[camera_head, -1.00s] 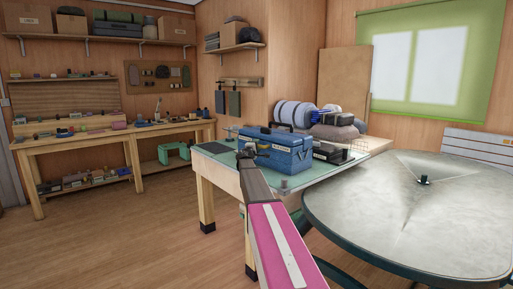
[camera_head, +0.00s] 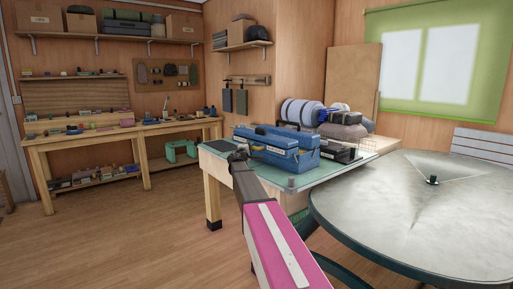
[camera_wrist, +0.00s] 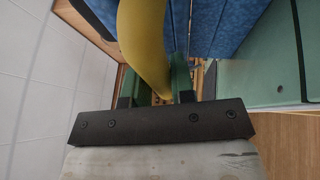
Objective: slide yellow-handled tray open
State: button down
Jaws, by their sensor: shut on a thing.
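The blue toolbox (camera_head: 292,160) stands on the workbench. Its upper blue part (camera_head: 270,133) sits offset to the left, with a gap showing below it. In the wrist view a curved yellow handle (camera_wrist: 141,40) runs down between the green fingers of my gripper (camera_wrist: 152,82), which is shut on it. Blue box panels (camera_wrist: 225,28) fill the top of that view. In the head view my gripper (camera_head: 240,154) is at the left end of the toolbox and hides the handle there.
The workbench (camera_head: 292,184) has a pale green top. A round grey table (camera_head: 400,215) stands close on the right. Rolled bedding (camera_head: 302,112) and a dark case (camera_head: 338,152) are behind and right of the toolbox. The wooden floor at left is clear.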

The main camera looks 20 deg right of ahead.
jog(key=c, duration=1)
grip_release()
jog(key=shift+a, duration=0.1)
jog(key=v, duration=1)
jog(key=shift+s+a+f, duration=0.2)
jog(key=shift+s, duration=0.1)
